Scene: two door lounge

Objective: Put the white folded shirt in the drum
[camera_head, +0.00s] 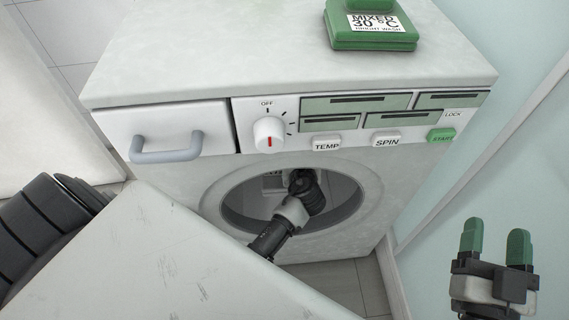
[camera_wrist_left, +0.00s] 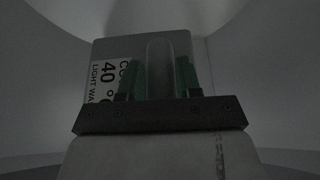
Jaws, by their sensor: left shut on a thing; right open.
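In the head view my left arm reaches through the round door opening of the washing machine (camera_head: 370,210); the fingers are hidden there. A pale part of the shirt (camera_head: 274,182) shows inside the opening. My right gripper (camera_head: 496,250) is open and empty at the lower right, apart from the machine.
A green folded item (camera_head: 372,36) labelled "MIXED 30°C" lies on the machine top. The front has a drawer handle (camera_head: 166,149), a dial (camera_head: 269,133) and a green START button (camera_head: 440,136). A pale wall (camera_head: 500,190) stands close on the right.

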